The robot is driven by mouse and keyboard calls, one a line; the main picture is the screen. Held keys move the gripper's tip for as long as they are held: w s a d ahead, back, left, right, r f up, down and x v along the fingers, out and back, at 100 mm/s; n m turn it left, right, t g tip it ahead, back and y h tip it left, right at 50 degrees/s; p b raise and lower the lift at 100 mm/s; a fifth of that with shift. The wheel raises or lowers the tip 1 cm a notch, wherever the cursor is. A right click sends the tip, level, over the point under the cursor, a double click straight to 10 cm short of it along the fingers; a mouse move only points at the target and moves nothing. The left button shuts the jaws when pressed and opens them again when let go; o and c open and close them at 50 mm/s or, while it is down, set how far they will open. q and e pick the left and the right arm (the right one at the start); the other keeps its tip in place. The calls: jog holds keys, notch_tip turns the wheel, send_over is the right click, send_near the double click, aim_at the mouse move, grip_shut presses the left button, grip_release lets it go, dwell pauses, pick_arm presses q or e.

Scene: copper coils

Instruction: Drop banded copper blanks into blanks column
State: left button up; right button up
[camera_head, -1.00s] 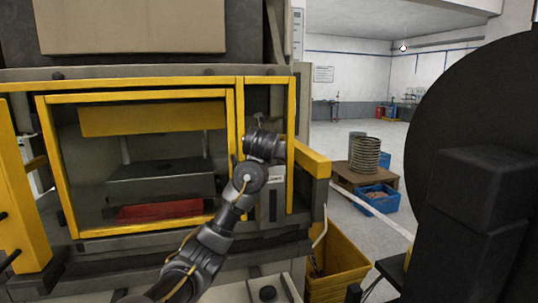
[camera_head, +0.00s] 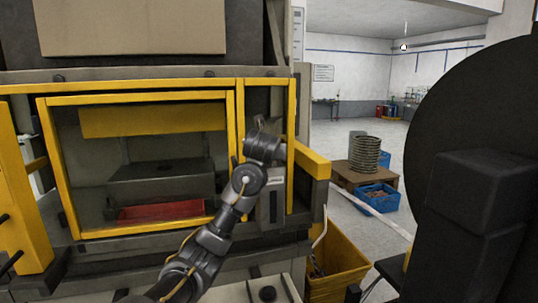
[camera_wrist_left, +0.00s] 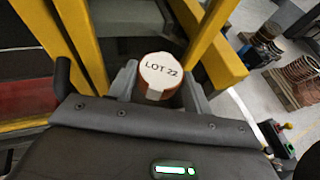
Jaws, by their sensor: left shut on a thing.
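My left gripper (camera_head: 258,128) is at the right side of the yellow-framed machine front, between two yellow posts. In the left wrist view its fingers (camera_wrist_left: 160,88) are shut on a round copper blank (camera_wrist_left: 159,76) with a white top label reading "LOT 22" and a white band tab down its side. In the head view the blank is too small and hidden by the gripper to make out. I cannot tell which part is the blanks column. My right gripper is not in view.
The machine window (camera_head: 145,160) has a yellow frame and a red tray (camera_head: 160,210) inside. A yellow bin (camera_head: 340,270) stands right of the machine. A coil stack (camera_head: 364,155) sits on a pallet beside blue crates (camera_head: 377,198). A large dark disc (camera_head: 470,110) fills the right side.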

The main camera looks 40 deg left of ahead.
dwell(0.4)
pick_arm(q)
jog(key=o, duration=1.1)
jog(key=shift+o, duration=0.2)
jog(key=shift+s+d+r+b, duration=0.1)
jog(key=shift+s+d+b, duration=0.15)
jog(key=shift+s+b, duration=0.05)
jog(key=v, duration=1)
